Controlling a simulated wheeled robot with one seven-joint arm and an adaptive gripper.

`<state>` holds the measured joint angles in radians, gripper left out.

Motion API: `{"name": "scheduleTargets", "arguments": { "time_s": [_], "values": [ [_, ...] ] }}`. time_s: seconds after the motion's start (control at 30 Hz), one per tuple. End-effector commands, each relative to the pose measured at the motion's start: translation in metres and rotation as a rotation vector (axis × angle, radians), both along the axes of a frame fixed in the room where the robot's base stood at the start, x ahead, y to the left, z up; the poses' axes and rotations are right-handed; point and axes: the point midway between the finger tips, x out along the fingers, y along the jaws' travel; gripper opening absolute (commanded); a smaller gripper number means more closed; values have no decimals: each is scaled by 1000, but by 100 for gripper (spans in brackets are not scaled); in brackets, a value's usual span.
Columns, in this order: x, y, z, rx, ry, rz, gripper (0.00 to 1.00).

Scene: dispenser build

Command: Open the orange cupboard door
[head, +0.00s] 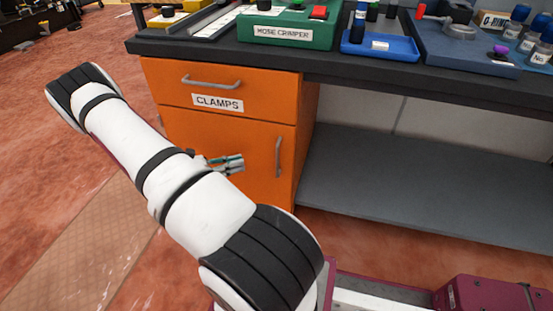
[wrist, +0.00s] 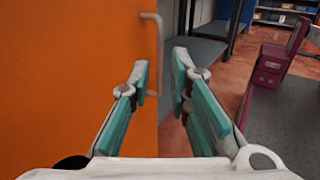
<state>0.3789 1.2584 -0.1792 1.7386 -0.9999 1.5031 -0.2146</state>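The orange cupboard door (head: 228,158) is shut, below a drawer labelled CLAMPS (head: 217,102). Its vertical grey handle (head: 278,157) is near the door's right edge. In the wrist view the orange door (wrist: 75,70) fills the left side, and the handle (wrist: 155,55) stands ahead, beyond the fingertips. My gripper (head: 236,163) is in front of the door, left of the handle in the head view. In the wrist view my gripper (wrist: 160,75) has its two teal-padded fingers apart with nothing between them. My arm hides the door's lower left part.
A dark worktop (head: 350,68) above carries a green hose crimper box (head: 290,30) and blue trays (head: 380,45). Right of the cupboard is an open bay with a low grey shelf (head: 420,185). The drawer has a horizontal handle (head: 211,82). Red floor (head: 60,160) lies open at left.

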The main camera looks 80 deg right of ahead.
Motion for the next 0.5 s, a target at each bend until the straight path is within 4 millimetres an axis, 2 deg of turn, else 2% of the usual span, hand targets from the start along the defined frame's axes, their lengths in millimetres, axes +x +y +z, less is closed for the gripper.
{"name": "scheduleTargets", "arguments": {
  "time_s": [0.17,0.5],
  "values": [
    [-12,-8,-1,-1,7,-1,18],
    [-66,-43,-2,0,4,-4,18]
  ]
}}
